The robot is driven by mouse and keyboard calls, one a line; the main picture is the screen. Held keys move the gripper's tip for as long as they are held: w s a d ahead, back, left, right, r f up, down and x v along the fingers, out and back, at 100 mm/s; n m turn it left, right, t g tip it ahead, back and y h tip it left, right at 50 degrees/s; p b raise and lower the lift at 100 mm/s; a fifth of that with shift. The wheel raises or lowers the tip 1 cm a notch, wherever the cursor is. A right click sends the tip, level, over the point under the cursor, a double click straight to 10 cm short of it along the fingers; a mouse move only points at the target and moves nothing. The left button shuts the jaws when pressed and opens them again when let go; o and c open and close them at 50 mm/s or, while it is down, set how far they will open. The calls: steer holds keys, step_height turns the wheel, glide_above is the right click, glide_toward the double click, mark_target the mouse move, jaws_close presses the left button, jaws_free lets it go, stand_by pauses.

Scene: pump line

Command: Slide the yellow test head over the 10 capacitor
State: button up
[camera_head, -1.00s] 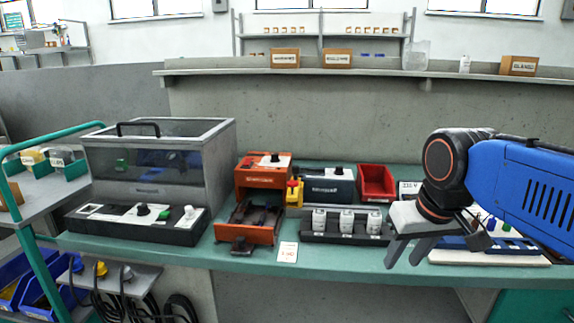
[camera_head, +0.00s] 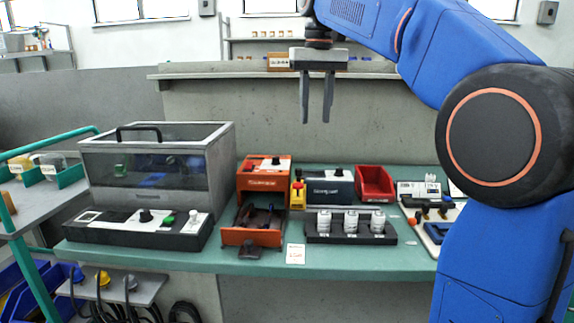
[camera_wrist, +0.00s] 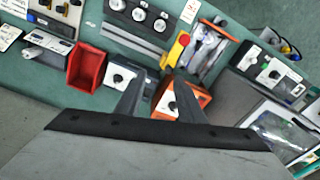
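The yellow test head (camera_head: 298,196), with a red top, stands on the bench between the orange unit and the black rack; it also shows in the wrist view (camera_wrist: 176,51). Three white capacitors stand upright in the black rack: left (camera_head: 324,223), middle (camera_head: 350,222) and right (camera_head: 377,222). Their labels are too small to read, so I cannot tell which is the 10. My gripper (camera_head: 316,121) is raised high above the back of the bench, fingers pointing down, apart and empty. In the wrist view, the fingers (camera_wrist: 161,85) show a clear gap between them.
The orange press-like unit (camera_head: 264,178) stands left of the test head. A dark instrument box (camera_head: 328,190) and a red bin (camera_head: 374,183) stand behind the rack (camera_head: 314,239). A clear-lidded tester (camera_head: 150,165) fills the left. The green bench front (camera_head: 340,258) is mostly clear.

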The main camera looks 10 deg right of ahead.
steer(key=w+a+r, duration=0.2)
steer(key=w+a, duration=0.1)
steer(key=w, duration=0.1)
steer(key=shift+g, duration=0.3)
step_height(320, 180, down, 17)
steer(key=shift+s+f, duration=0.1)
steer(key=shift+s, duration=0.05)
stand_by(0.3)
jaws_close()
